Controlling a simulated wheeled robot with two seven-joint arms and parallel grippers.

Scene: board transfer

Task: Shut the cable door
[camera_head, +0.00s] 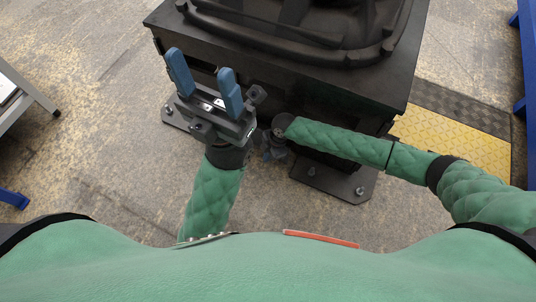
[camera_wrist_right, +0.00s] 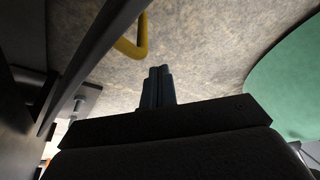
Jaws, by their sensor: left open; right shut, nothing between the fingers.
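The black machine base (camera_head: 300,85) stands in front of me. I cannot clearly make out a separate cable door on it. In the right wrist view a dark flat panel edge (camera_wrist_right: 97,62) runs along the left; I cannot tell if it is the door. My left gripper (camera_head: 204,78) is open and empty, its blue fingers pointing up close to the base's left front. My right gripper (camera_head: 272,152) is low beside the base's front, partly hidden by my arm. In the right wrist view its fingers (camera_wrist_right: 157,87) are together with nothing between them.
Bolted black foot plates (camera_head: 335,181) stick out at the base's bottom. A yellow bent bar (camera_wrist_right: 136,45) shows in the right wrist view. A yellow and black floor mat (camera_head: 455,135) lies at right. A grey-legged stand (camera_head: 30,92) is at far left.

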